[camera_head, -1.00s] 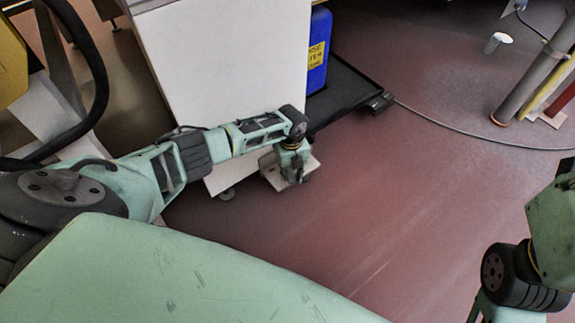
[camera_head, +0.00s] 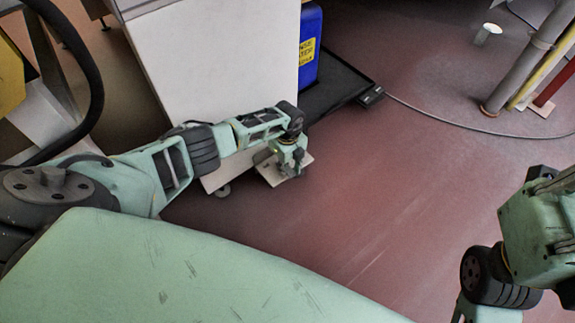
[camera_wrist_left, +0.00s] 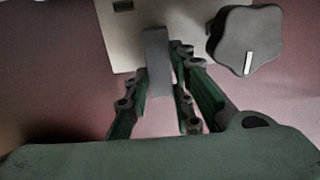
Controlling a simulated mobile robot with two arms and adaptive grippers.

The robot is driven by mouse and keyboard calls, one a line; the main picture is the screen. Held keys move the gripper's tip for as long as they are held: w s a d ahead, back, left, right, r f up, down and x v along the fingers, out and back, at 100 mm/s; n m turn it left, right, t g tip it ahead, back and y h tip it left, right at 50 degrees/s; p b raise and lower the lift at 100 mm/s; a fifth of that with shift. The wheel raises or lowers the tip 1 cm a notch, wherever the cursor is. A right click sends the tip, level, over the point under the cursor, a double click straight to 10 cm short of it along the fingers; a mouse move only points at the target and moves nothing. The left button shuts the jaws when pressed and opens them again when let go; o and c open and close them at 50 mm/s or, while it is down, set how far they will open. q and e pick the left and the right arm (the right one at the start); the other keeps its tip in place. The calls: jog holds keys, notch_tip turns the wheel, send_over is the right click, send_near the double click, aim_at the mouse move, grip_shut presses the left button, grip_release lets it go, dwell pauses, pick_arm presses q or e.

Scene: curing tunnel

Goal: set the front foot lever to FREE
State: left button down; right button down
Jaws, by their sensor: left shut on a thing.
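A grey upright lever (camera_wrist_left: 157,62) stands between the two fingers of my left gripper (camera_wrist_left: 158,88) in the left wrist view. The fingers are shut on it. Behind it is a pale plate (camera_wrist_left: 122,42) with a small dark slot. A dark lobed knob (camera_wrist_left: 243,42) with a white mark is to the right of the lever. In the head view my left gripper (camera_head: 291,168) points down at the pale plate (camera_head: 268,174), low beside the white cabinet, and hides the lever. I cannot read any FREE marking. My right arm shows at the right edge, its gripper out of view.
The white cabinet (camera_head: 220,75) stands on a caster (camera_head: 222,191). A blue container (camera_head: 309,45) with a yellow label sits on a black tray (camera_head: 345,83). A cable (camera_head: 440,118) runs across the floor towards posts (camera_head: 520,62). The red floor (camera_head: 400,190) in the middle is clear.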

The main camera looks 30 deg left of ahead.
aim_at(288, 169)
pick_arm(q)
jog(key=c, duration=1.5)
grip_release()
jog(key=shift+r, duration=0.1)
notch_tip(288, 169, up, 12)
jog(key=shift+f, duration=0.1)
